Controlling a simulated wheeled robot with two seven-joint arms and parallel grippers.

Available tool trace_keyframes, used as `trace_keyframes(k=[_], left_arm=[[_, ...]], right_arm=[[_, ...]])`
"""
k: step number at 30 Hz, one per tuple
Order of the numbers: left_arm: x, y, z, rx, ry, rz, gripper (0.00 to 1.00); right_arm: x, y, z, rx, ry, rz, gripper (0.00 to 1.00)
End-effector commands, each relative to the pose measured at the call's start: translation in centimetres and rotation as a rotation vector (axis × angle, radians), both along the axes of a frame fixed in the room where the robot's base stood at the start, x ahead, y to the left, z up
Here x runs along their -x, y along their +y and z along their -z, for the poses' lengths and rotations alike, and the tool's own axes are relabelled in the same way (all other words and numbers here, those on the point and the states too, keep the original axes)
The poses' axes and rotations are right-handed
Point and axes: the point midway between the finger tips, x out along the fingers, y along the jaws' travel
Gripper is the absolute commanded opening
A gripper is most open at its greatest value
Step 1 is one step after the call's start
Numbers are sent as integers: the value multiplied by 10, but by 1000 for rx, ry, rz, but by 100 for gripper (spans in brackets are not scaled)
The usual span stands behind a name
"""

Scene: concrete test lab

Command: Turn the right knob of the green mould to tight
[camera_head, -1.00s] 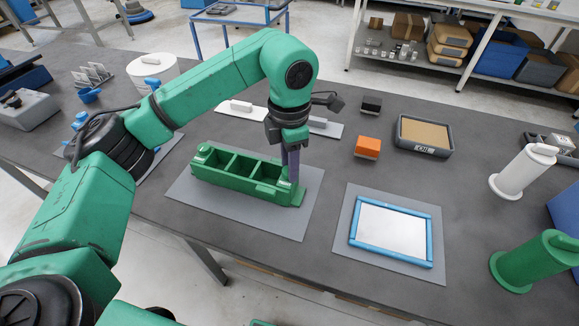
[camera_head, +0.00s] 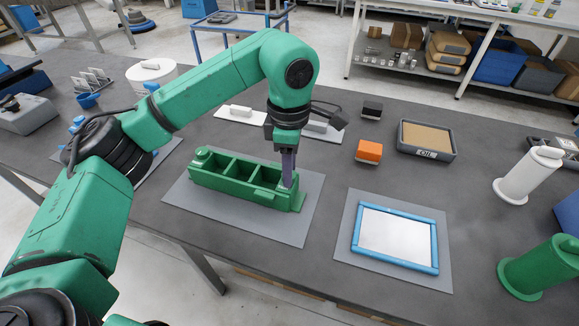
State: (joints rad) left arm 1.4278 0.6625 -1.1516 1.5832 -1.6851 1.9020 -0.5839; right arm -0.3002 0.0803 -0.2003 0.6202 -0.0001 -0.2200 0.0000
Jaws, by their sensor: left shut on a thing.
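The green mould (camera_head: 232,185) lies on a grey mat (camera_head: 205,208) on the dark table, with several open compartments. Its left knob (camera_head: 203,154) stands free at the left end. The right knob (camera_head: 285,187) at the other end is mostly hidden by my left gripper (camera_head: 288,183). The left gripper points straight down, with its purple-grey fingers shut on the right knob. The knob's setting cannot be read here. My right gripper is not in view.
A blue-framed panel (camera_head: 396,236) on a mat lies to the right of the mould. Behind are an orange block (camera_head: 369,151), a black block (camera_head: 372,110) and a grey tray (camera_head: 427,139).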

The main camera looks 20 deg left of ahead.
Motion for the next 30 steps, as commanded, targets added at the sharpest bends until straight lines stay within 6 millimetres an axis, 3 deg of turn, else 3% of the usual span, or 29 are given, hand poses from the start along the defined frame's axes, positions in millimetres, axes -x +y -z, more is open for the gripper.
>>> trace_keyframes(k=[8, 9, 11, 23, 26, 30], left_arm=[[0, 0, -1, 1, -3, 1, 0], [0, 0, -1, 1, -3, 1, 49], [0, 0, -1, 1, -2, 1, 68], [-1, 0, -6, 2, -2, 0, 68], [-1, -1, -19, 1, -5, 1, 68], [-1, -1, -54, 1, -7, -1, 68]], right_arm=[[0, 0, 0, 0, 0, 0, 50], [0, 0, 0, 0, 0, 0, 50], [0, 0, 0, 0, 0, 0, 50], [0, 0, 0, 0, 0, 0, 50], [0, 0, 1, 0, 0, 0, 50], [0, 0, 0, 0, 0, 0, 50]])
